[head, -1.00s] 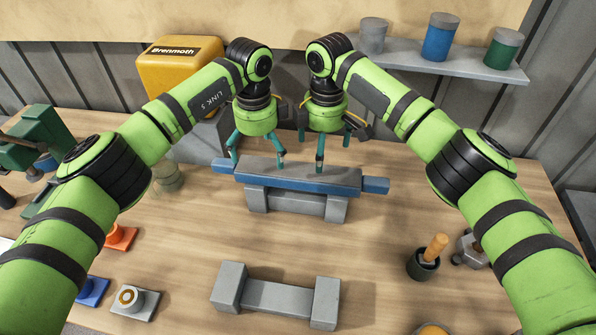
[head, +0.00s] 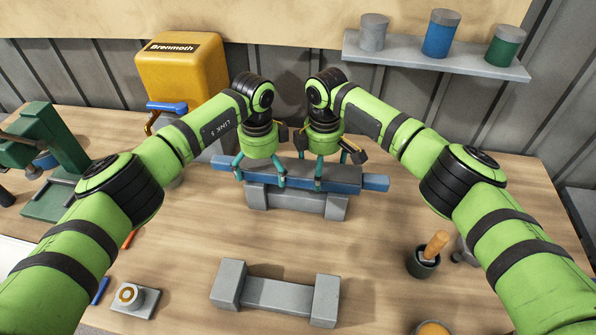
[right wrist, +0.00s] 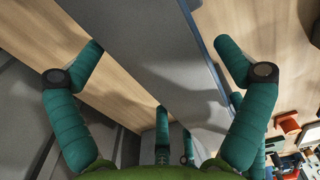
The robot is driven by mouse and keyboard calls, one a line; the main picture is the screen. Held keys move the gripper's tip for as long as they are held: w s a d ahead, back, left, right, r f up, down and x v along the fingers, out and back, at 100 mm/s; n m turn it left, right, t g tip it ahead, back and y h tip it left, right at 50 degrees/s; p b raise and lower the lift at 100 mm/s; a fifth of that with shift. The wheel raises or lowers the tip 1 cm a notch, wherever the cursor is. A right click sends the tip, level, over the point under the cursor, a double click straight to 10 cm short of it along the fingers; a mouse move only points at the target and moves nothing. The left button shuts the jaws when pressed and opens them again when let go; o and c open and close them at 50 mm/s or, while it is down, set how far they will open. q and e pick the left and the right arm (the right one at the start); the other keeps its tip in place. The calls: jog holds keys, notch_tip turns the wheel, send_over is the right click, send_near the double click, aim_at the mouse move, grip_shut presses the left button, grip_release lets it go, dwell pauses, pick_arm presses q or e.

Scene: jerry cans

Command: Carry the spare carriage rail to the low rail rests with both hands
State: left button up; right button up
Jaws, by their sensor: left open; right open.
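The spare carriage rail (head: 374,183), a long bar with blue ends and sides and a grey top, lies level across a grey raised stand (head: 297,199). My left gripper (head: 260,175) is open over the left part of the rail, its fingers reaching down to it. My right gripper (head: 322,175) is open over the middle of the rail. In the right wrist view the right fingers (right wrist: 162,55) are spread on either side of the grey rail top (right wrist: 150,40), with a gap visible. The low rail rests (head: 278,293), two grey blocks joined by a bar, are empty at the front.
A yellow machine (head: 182,72) stands behind, left of the rail. A green press (head: 55,165) is at the far left. A dark cup with a wooden-handled tool (head: 423,262) stands at front right. A shelf with canisters (head: 435,55) hangs at the back. Table between stand and rests is clear.

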pick_arm(q)
jog(key=c, duration=1.4)
pick_arm(e)
jog(key=c, duration=1.4)
pick_arm(q)
jog(key=shift+w+d+r, duration=0.1)
jog(key=shift+r, duration=0.15)
jog(key=shift+c, duration=0.3)
pick_arm(e)
jog(key=shift+w+r, duration=0.1)
jog(key=shift+r, duration=0.1)
jog(key=shift+c, duration=0.3)
pick_arm(q)
jog(key=shift+r, duration=0.1)
pick_arm(e)
jog(key=shift+r, duration=0.1)
